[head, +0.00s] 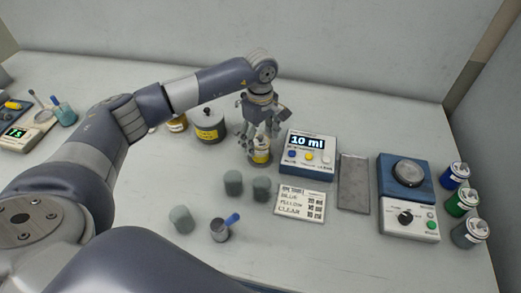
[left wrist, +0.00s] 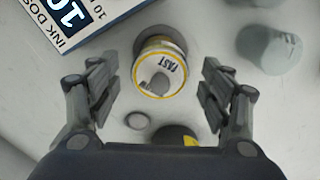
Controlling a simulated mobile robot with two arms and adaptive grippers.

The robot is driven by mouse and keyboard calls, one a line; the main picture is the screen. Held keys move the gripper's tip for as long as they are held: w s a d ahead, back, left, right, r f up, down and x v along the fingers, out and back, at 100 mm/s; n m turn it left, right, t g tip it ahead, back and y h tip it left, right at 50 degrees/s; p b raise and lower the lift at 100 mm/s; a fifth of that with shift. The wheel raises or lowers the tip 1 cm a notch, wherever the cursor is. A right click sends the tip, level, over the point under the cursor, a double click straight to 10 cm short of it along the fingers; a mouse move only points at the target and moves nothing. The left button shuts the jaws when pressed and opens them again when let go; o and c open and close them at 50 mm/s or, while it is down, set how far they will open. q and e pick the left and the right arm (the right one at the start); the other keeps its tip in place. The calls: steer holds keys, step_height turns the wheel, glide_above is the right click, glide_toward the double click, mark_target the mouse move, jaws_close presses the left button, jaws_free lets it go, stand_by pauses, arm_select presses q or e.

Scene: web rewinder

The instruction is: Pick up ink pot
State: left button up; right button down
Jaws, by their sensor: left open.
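A small pot with a yellow label (head: 261,156) stands on the table below my left gripper (head: 259,132), partly hidden by the fingers. I see no clear contact. Blue (head: 455,175), green (head: 462,202) and grey (head: 470,232) pots stand at the far right. My right gripper is not in view.
An ink doser reading 10 ml (head: 308,153) stands close right of the pot. A grey canister with a yellow label (head: 208,126) stands to the left. Several grey cups (head: 233,182) and a recipe card (head: 301,202) lie in front. A blue-topped device (head: 407,205) is at right.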

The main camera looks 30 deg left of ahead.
arm_select(q)
steer(key=shift+d+f+p, duration=0.1)
steer(key=shift+f+p, duration=0.6)
steer(key=shift+f, duration=1.7)
steer(key=c, duration=1.2)
steer(key=shift+c, duration=0.2)
